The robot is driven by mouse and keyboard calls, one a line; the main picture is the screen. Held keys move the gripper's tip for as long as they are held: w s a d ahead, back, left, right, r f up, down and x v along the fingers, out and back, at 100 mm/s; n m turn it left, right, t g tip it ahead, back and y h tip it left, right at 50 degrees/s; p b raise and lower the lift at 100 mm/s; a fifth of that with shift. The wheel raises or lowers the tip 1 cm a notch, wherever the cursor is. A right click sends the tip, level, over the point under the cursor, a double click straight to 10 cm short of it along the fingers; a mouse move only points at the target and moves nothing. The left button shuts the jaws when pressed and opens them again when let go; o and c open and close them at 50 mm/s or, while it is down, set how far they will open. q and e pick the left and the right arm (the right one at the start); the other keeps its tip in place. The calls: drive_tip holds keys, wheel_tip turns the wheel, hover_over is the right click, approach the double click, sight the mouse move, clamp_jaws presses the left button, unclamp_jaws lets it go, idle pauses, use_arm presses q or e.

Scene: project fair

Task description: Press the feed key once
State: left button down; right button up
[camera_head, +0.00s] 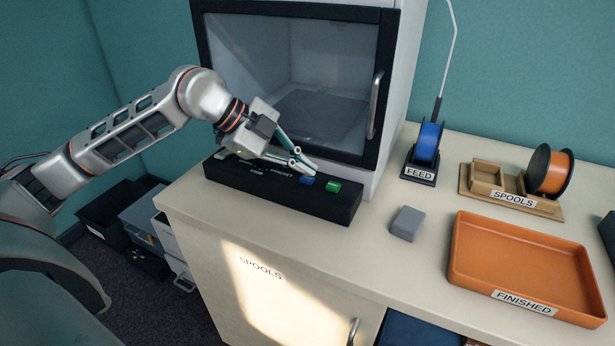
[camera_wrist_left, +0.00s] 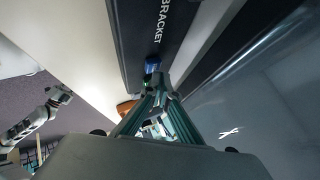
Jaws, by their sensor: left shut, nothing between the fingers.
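A black control panel (camera_head: 270,195) runs along the base of the printer. It carries a blue key (camera_head: 306,181) and a green key (camera_head: 333,187) at its right end. No lettering I can read marks either key as feed. My left gripper (camera_head: 304,166) is shut and empty, its fingertips just above and behind the blue key; I cannot tell whether they touch. In the left wrist view the closed fingers (camera_wrist_left: 158,82) point at the blue key (camera_wrist_left: 152,65), with a bit of green beside it. Part of my right arm shows there, its gripper (camera_wrist_left: 59,95) small and unclear.
The printer's glass door (camera_head: 290,85) stands close behind the left gripper. A FEED holder with a blue spool (camera_head: 428,142), a grey block (camera_head: 407,223), a SPOOLS rack (camera_head: 485,195) and an orange FINISHED tray (camera_head: 455,255) stand to the right. Bare counter lies between.

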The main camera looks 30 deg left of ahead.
sight(304, 178)
use_arm(q)
drive_tip(key=shift+f, duration=0.5)
use_arm(e)
drive_tip(key=shift+s+f, duration=0.2)
drive_tip(key=shift+f, duration=0.1)
use_arm(q)
drive_tip(key=shift+r, duration=0.1)
use_arm(e)
drive_tip(key=shift+r, duration=0.15)
idle(0.4)
use_arm(q)
drive_tip(key=shift+r+p, duration=0.55)
drive_tip(key=shift+r, duration=0.25)
use_arm(e)
drive_tip(key=shift+w+r, duration=0.25)
drive_tip(key=shift+r, duration=0.25)
drive_tip(key=shift+w+r, duration=0.2)
drive_tip(key=shift+r, duration=0.25)
use_arm(q)
drive_tip(key=shift+r+p, duration=0.5)
drive_tip(key=shift+r, duration=0.2)
drive_tip(key=shift+r+p, duration=1.45)
drive_tip(key=shift+r, duration=0.45)
drive_tip(key=shift+f, duration=0.1)
use_arm(e)
wheel_tip(304, 178, up, 6)
drive_tip(key=w, duration=0.2)
drive_tip(key=shift+f+t, duration=0.15)
drive_tip(key=shift+t, duration=0.25)
drive_tip(key=shift+s+f, duration=0.1)
